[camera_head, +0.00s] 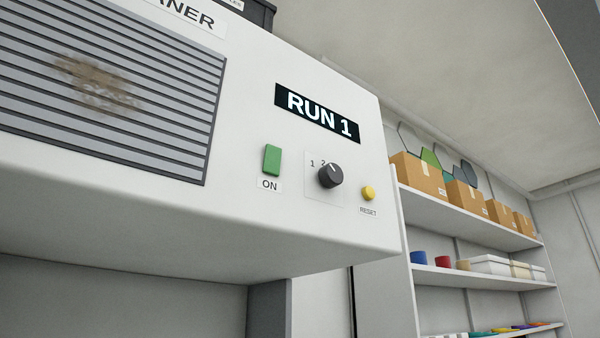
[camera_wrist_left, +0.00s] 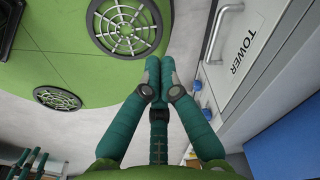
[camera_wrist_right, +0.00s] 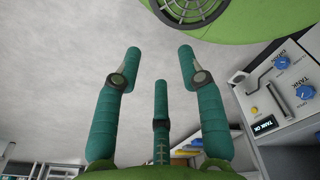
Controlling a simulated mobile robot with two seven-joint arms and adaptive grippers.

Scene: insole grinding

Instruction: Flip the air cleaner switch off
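The air cleaner (camera_head: 330,225) is a white box with a grey louvred grille at its left, stained brown. Its green switch (camera_head: 272,160) is labelled ON, and the display (camera_head: 317,113) reads RUN 1. A black knob (camera_head: 330,175) and a yellow RESET button (camera_head: 368,193) sit right of the switch. Neither gripper shows in the head view. In the left wrist view my left gripper (camera_wrist_left: 160,65) has its teal fingers together with nothing between them. In the right wrist view my right gripper (camera_wrist_right: 160,58) has its fingers wide apart and empty.
Shelves (camera_head: 480,230) with cardboard boxes and bins stand right of the air cleaner. The left wrist view shows a panel labelled TOWER (camera_wrist_left: 237,45) close to the gripper's right. The right wrist view shows a tank panel (camera_wrist_right: 285,100) with blue knobs at right.

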